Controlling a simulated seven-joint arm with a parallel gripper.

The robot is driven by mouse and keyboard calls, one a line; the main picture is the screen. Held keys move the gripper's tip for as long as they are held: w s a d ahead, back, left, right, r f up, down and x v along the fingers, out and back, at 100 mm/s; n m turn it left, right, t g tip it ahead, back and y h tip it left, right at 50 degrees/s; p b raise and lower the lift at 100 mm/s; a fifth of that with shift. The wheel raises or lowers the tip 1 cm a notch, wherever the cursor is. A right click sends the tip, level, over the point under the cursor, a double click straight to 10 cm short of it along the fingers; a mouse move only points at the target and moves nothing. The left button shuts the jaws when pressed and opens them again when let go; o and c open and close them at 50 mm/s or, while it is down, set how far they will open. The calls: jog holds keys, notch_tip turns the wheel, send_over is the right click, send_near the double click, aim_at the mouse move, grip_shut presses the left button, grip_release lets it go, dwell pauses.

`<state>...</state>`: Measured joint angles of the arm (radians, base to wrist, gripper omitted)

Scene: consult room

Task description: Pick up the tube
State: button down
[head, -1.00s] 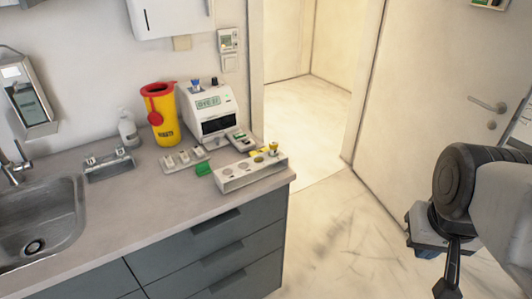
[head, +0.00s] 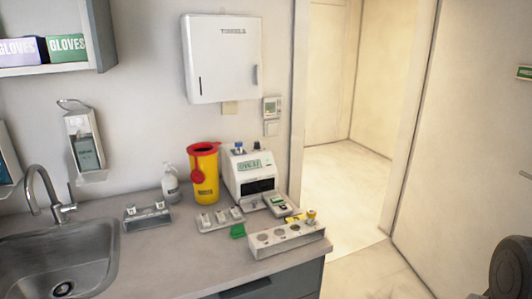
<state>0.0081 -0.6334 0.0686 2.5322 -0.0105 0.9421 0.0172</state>
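A small yellow-topped piece, which looks like a capped tube, (head: 311,216) stands upright at the right end of a pale block with round wells (head: 287,239) on the counter. Its lower part is hidden by the block. A blue-topped piece (head: 238,148) and a dark one sit on top of the white analyzer (head: 238,180); they are too small to tell whether they are tubes. My gripper is out of view; only a dark part of my arm shows at the lower right edge, well apart from the counter.
A yellow sharps bin with a red lid (head: 204,178) and a soap bottle (head: 170,184) stand behind small racks (head: 220,219) (head: 147,217). A green piece (head: 238,231) lies beside the block. The sink (head: 60,262) is at left. The counter front is clear.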

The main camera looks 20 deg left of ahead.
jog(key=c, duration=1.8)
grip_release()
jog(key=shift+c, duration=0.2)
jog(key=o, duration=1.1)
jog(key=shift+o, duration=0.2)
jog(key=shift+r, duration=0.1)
